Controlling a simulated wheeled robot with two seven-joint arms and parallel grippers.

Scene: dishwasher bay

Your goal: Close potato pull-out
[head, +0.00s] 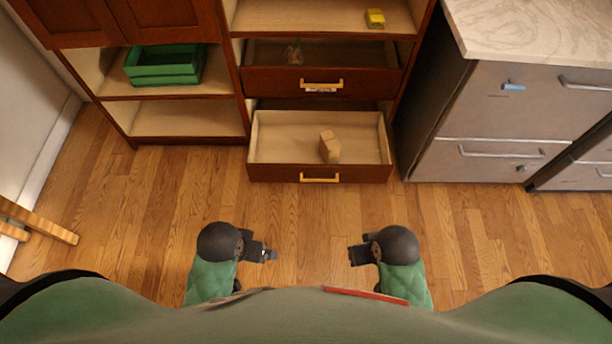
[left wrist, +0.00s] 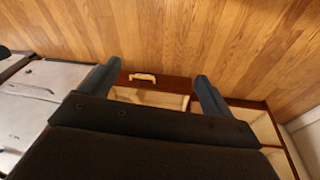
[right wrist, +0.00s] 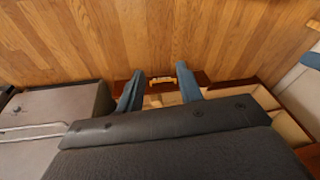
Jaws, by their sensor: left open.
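The lower pull-out drawer (head: 264,174) stands open, with a wooden front and a yellow handle (head: 320,179). A tan block-like item (head: 329,147) lies inside it; I cannot tell whether it is potatoes. The upper drawer (head: 270,82) has a similar handle and a small label, and looks partly open with a small item (head: 294,53) in it. My left gripper (head: 270,255) and right gripper (head: 352,255) are in front of the lower drawer, apart from it and empty. Both have fingers spread, as the left wrist view (left wrist: 158,88) and right wrist view (right wrist: 160,92) show.
A green crate (head: 165,66) sits on the left shelf. A yellow item (head: 375,18) lies on the top shelf. A grey appliance unit (head: 500,120) with a pale countertop (head: 530,28) stands right. A wooden piece (head: 40,225) is at far left. The floor before the drawers is clear.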

